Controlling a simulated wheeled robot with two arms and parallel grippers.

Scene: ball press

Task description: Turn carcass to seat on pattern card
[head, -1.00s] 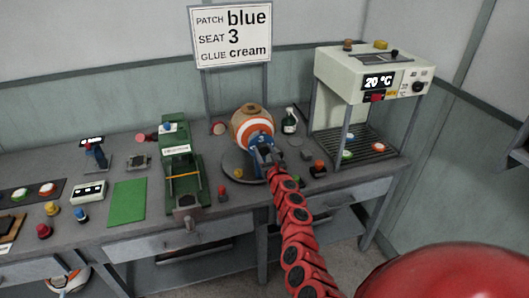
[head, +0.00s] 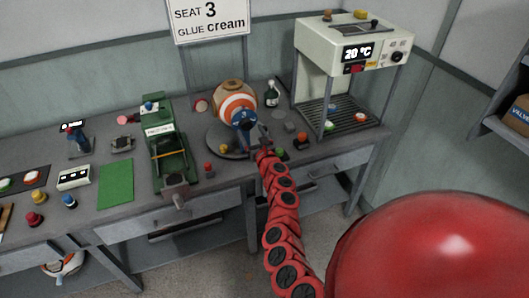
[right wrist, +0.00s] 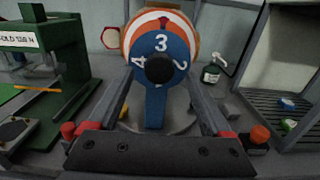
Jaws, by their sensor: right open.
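The ball-shaped carcass (head: 237,92), tan with orange and white rings, sits on a round grey turntable base (head: 216,142). A blue numbered dial (head: 243,117) with a blue post below faces me. In the right wrist view the blue dial (right wrist: 177,47) shows 3 at the top, under a small red mark, with 4 to the left and 2 to the right. A black knob (right wrist: 160,69) is at its centre. My right gripper (head: 262,141) is open and empty in front of the dial. The pattern card (head: 208,20) shows "SEAT 3" and "GLUE cream"; its top is cut off.
A green press (head: 160,150) stands left of the carcass. A heater (head: 345,50) reading 20 °C stands right, with a spray bottle (head: 271,93) between. Small red (head: 303,138) and green buttons lie near my gripper. A green mat (head: 116,185) is further left.

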